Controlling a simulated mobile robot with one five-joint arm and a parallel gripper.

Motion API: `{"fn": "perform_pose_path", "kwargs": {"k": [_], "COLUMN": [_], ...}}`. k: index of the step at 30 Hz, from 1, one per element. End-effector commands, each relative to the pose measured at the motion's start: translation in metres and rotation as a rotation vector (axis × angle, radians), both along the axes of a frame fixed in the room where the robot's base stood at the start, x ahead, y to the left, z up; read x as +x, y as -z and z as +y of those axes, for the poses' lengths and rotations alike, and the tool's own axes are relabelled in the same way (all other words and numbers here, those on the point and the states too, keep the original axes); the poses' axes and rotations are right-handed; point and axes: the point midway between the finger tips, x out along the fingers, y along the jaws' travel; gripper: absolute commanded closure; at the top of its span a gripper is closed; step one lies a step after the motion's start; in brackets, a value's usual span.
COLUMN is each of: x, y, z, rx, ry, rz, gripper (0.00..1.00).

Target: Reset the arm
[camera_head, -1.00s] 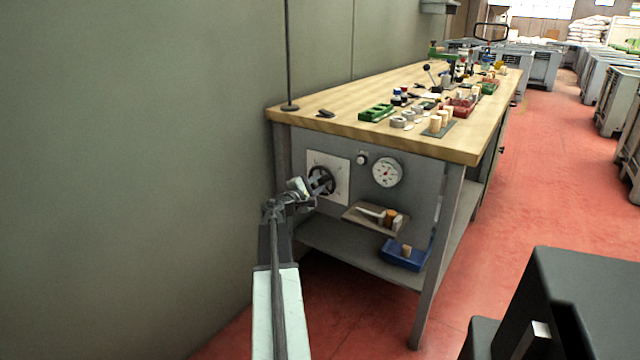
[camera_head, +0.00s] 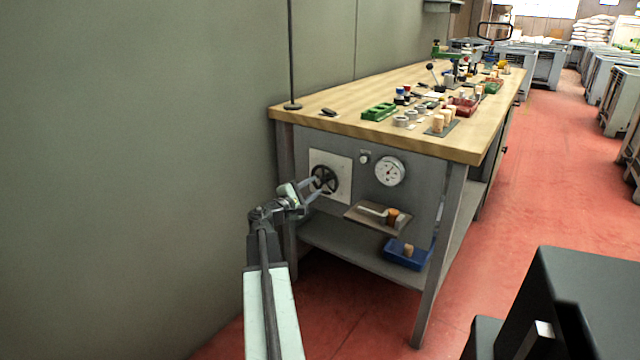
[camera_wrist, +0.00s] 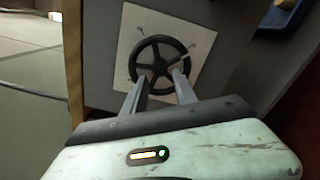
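My gripper (camera_head: 313,189) is at the end panel of the workbench, with its fingertips close to a black handwheel (camera_head: 325,178) on a pale square plate. In the wrist view the two fingers (camera_wrist: 160,78) are spread apart with a gap between them. Their tips overlap the lower part of the handwheel (camera_wrist: 136,57); I cannot tell whether they touch it. Nothing is seen held between them. My arm reaches up from the bottom of the head view.
The workbench (camera_head: 440,148) carries cork stoppers, trays and tools on top. A round dial (camera_head: 390,171) and a small shelf (camera_head: 362,219) sit right of the handwheel. A blue bin (camera_head: 408,257) stands below. A grey wall (camera_head: 130,150) is close on the left.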

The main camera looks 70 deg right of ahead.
Motion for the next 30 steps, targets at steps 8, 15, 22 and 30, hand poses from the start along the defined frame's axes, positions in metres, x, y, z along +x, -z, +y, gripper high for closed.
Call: {"fn": "perform_pose_path", "kwargs": {"k": [8, 15, 22, 30], "x": [0.005, 0.005, 0.051, 0.237], "y": [0.000, 0.000, -0.006, -0.013], "z": [0.018, 0.017, 0.036, 0.171], "rx": [0.000, 0.000, 0.000, 0.055], "ry": [0.000, 0.000, -0.064, -0.354], "rz": [0.000, 0.000, 0.000, -0.056], "gripper": [0.66, 0.66, 0.66, 0.66]}}
